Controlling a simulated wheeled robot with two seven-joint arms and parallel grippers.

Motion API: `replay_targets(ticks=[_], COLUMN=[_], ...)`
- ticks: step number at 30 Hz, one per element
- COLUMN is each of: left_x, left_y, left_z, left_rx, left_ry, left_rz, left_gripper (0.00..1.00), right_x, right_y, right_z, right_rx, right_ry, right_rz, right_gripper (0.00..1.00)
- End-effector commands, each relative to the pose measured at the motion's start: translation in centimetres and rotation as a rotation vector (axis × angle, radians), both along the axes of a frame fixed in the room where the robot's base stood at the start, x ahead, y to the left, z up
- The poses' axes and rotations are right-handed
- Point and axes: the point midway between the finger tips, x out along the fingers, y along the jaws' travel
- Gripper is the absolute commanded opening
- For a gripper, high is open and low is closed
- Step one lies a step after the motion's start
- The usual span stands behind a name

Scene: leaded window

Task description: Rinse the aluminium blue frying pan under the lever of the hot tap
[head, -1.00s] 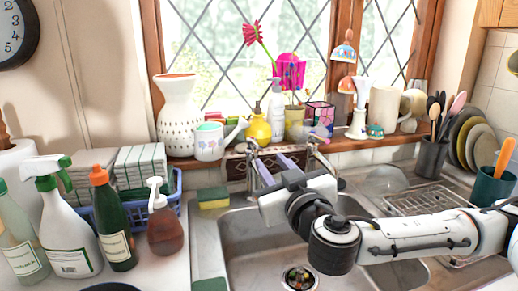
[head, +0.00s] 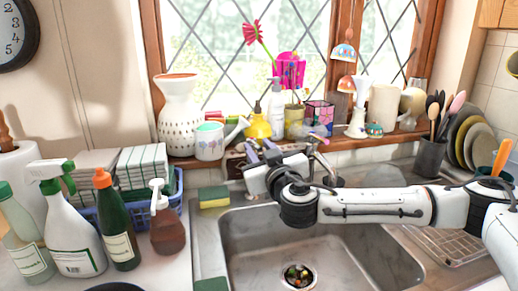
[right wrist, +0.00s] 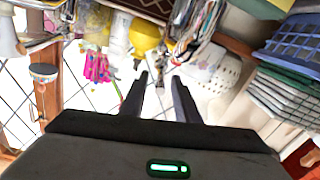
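My right gripper (head: 260,149) is over the back edge of the sink, in front of the window sill. In the right wrist view its two fingers (right wrist: 160,82) stand apart with a clear gap and nothing held. A chrome tap (head: 318,142) shows just right of the gripper. Another tap behind the fingers is mostly hidden, and I cannot tell which is hot or whether a finger touches a lever. A dark rounded rim (head: 113,287) at the bottom edge may be the frying pan; its colour and most of it are out of view. My left gripper is not in view.
The steel sink basin (head: 325,245) is empty but for scraps at the drain (head: 299,276). A sponge (head: 213,197) lies on its left rim. Bottles (head: 115,225) crowd the left counter. A vase (head: 178,115) and pots line the sill. A wire rack (head: 450,243) stands right.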

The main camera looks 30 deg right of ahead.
Motion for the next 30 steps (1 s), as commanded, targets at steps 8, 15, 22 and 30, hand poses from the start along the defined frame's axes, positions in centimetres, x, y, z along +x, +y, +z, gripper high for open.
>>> replay_targets(ticks=[8,15,22,30], left_x=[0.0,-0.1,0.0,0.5], left_y=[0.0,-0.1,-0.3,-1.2], left_z=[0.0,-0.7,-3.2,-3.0], left_rx=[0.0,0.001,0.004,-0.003], left_ry=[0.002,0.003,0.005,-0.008], left_rz=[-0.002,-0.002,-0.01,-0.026], left_gripper=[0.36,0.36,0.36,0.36], right_x=[0.0,-0.1,-0.3,-0.3], right_y=[0.0,-0.3,-1.4,-2.1], right_z=[0.0,-0.3,-0.8,-0.3], right_rx=[0.0,0.001,0.002,0.0], right_ry=[0.0,0.002,0.003,0.003], right_rz=[0.0,0.015,0.138,0.266], right_gripper=[0.0,0.0,0.0,0.0])
